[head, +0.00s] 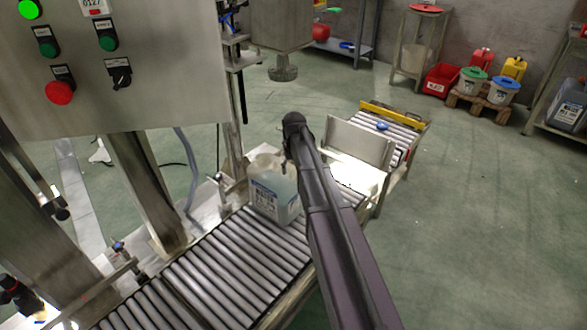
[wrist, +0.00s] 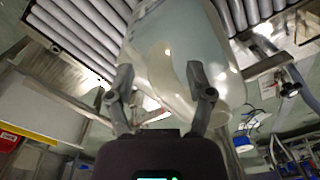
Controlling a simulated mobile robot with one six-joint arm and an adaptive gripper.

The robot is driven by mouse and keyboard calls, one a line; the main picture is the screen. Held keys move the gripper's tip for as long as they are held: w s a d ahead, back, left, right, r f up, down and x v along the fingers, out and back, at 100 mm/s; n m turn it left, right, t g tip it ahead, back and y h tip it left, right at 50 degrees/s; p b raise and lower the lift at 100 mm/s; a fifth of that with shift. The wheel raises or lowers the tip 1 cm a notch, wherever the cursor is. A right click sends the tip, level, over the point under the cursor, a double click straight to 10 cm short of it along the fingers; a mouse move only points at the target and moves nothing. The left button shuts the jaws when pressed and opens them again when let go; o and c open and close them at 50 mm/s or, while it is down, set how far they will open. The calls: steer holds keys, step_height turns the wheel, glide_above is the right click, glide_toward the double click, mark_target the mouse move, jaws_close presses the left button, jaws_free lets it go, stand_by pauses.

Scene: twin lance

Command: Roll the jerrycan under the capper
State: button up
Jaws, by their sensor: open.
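The jerrycan (head: 270,196), translucent with pale blue liquid and a printed label, stands upright on the roller conveyor (head: 205,275). In the wrist view the jerrycan (wrist: 178,40) fills the middle, just beyond the fingers. My gripper (wrist: 160,76) is open, its two fingers apart in front of the can. I cannot tell whether they touch it. In the head view my arm reaches over the conveyor to the can's right side and hides part of it. A steel housing with a round head (head: 283,70), possibly the capper, hangs beyond the can.
A control panel (head: 110,60) with lit buttons stands at left. Beyond the can, an upright steel plate (head: 355,145) stands beside the line, and a further roller section (head: 395,128) carries a blue object. Bins and a red crate (head: 441,80) sit at the back.

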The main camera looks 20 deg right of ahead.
steer(key=shift+f+b, duration=0.8)
steer(key=shift+f, duration=0.3)
